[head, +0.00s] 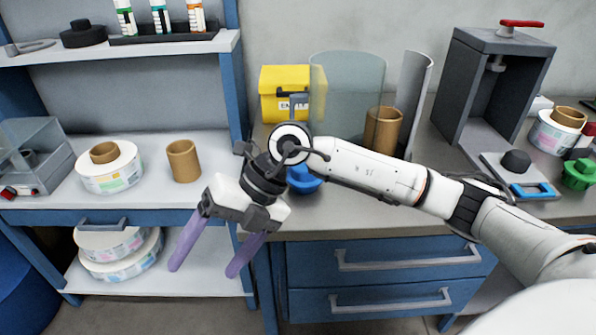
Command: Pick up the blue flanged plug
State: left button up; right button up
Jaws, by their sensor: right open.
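The blue flanged plug (306,183) sits on the grey bench top, left of centre. My right forearm and wrist cross just above it in the picture and hide part of it. My right gripper (207,268) comes in from the right and is open and empty. Its two purple fingers point down in front of the left shelf unit, to the left of and lower in the picture than the plug. My left gripper is not in view.
Behind my arm are a yellow box (284,78), a clear curved guard (346,90) and a cardboard core (383,130). A grey press frame (490,75) and a green plug (578,174) stand at right. The left shelf holds label reels (110,170) and another core (183,160).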

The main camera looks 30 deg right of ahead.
aim_at(307, 175)
jog(key=w+d+r+h, duration=0.1)
jog(key=w+d+h, duration=0.1)
jog(key=d, duration=0.3)
jog(key=w+d+r+m+t+h, duration=0.1)
jog(key=w+d+h, duration=0.1)
jog(key=d, duration=0.3)
jog(key=w+d+r+m+t+h, duration=0.1)
jog(key=w+d+r+h, duration=0.1)
jog(key=d, duration=0.2)
jog(key=shift+d+h, duration=0.3)
jog(key=shift+d, duration=0.1)
jog(key=w+d+r+m+t+h, duration=0.1)
jog(key=d+r+h, duration=0.15)
jog(key=d, duration=0.25)
jog(key=w+d+r+m+h, duration=0.1)
jog(key=d+r+m, duration=0.15)
jog(key=d, duration=0.25)
jog(key=shift+n+h, duration=0.25)
jog(key=shift+n, duration=0.1)
jog(key=p+x, duration=0.1)
jog(key=x, duration=0.3)
jog(key=shift+d, duration=0.1)
jog(key=shift+w+p+x, duration=0.1)
jog(key=shift+p+x, duration=0.2)
jog(key=shift+x, duration=1.1)
jog(key=shift+w+p+x, duration=0.15)
jog(key=shift+p+x, duration=0.1)
jog(key=shift+x, duration=1.15)
jog(key=c, duration=0.7)
